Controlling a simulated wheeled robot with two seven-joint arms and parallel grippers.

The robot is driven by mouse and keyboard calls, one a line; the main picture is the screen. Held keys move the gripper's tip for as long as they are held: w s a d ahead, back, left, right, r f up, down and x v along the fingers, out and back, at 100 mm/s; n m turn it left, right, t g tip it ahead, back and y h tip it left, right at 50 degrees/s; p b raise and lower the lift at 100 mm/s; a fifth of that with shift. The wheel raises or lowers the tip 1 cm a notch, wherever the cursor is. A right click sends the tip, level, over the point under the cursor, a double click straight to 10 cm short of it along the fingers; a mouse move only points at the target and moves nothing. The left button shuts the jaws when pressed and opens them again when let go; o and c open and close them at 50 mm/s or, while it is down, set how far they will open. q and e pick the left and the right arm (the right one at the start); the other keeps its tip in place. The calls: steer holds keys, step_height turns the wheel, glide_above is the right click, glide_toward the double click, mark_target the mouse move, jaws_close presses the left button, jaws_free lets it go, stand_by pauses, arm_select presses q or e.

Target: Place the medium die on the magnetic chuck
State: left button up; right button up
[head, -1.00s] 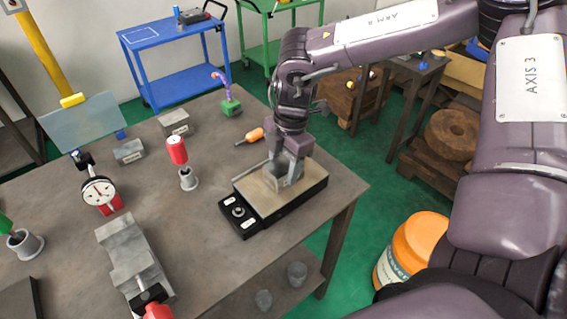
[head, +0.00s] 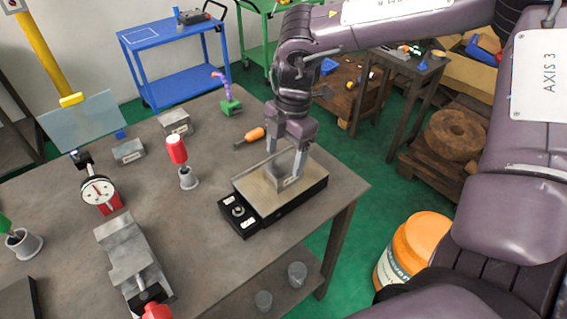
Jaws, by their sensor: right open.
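The magnetic chuck (head: 262,195), a black block with a tan top plate, lies near the right edge of the table. A grey metal die (head: 288,182) with a small label stands on its top plate, toward the back right. My right gripper (head: 286,160) points down over this die, with its fingers open on either side of it; I cannot tell whether either finger touches it. The fingers partly hide the die. Two other grey labelled blocks (head: 175,122) and (head: 129,151) lie at the back of the table. My left gripper is out of view.
An orange-handled screwdriver (head: 251,135) and a green-based clamp (head: 230,107) lie behind the chuck. A red-topped tool (head: 178,151) stands in a cup to its left. A dial gauge (head: 99,192) and grey vise (head: 132,255) stand further left. Bare table lies in front.

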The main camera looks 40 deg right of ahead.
mark_target(290, 161)
step_height(290, 161, up, 9)
steer(key=d, duration=0.1)
steer(key=shift+d+f+b, duration=0.15)
steer(key=shift+f+b, duration=0.05)
steer(key=shift+b, duration=0.1)
